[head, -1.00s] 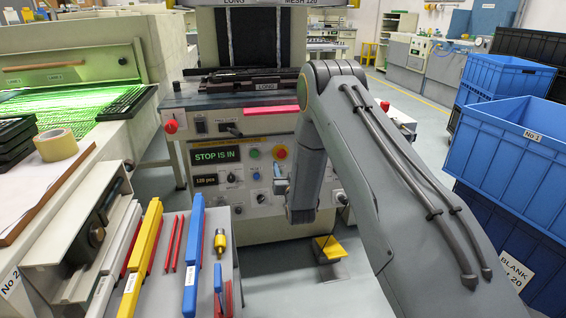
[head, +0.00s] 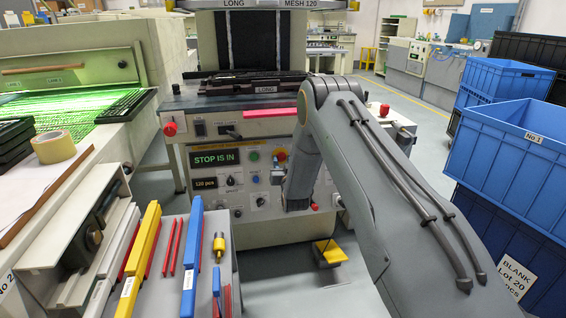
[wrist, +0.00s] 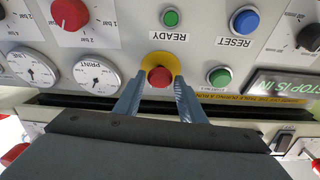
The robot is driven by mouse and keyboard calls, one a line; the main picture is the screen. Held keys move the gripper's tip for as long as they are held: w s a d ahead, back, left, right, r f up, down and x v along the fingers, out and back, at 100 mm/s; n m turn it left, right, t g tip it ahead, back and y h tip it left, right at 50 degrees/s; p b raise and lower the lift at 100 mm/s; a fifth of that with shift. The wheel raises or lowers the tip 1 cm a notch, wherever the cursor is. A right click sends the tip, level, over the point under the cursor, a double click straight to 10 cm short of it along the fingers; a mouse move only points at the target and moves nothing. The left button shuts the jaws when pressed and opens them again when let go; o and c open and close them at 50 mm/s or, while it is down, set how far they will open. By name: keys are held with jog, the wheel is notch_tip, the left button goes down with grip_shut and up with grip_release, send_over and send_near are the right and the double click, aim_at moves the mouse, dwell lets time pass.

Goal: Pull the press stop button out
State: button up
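The red press stop button (wrist: 160,76) sits on a yellow ring on the press panel, seen upside down in the wrist view. Narrow gaps seem to show between fingertips and button; contact is not clear. The green display (head: 216,158) reads "STOP IS IN".
Close to the button are a green READY button (wrist: 171,18), a blue RESET button (wrist: 246,22), a green button (wrist: 220,77) and a gauge (wrist: 97,76). A tool cart (head: 170,290) stands front left, and blue crates (head: 505,150) are stacked at right.

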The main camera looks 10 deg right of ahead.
grip_shut()
jog(key=shift+s+r+p, duration=0.15)
jog(key=shift+s+p, duration=0.25)
jog(key=shift+s, duration=0.1)
jog(key=shift+o, duration=2.3)
grip_release()
jog(key=s, duration=0.8)
jog(key=shift+a+p, duration=0.15)
jog(key=shift+p, duration=0.25)
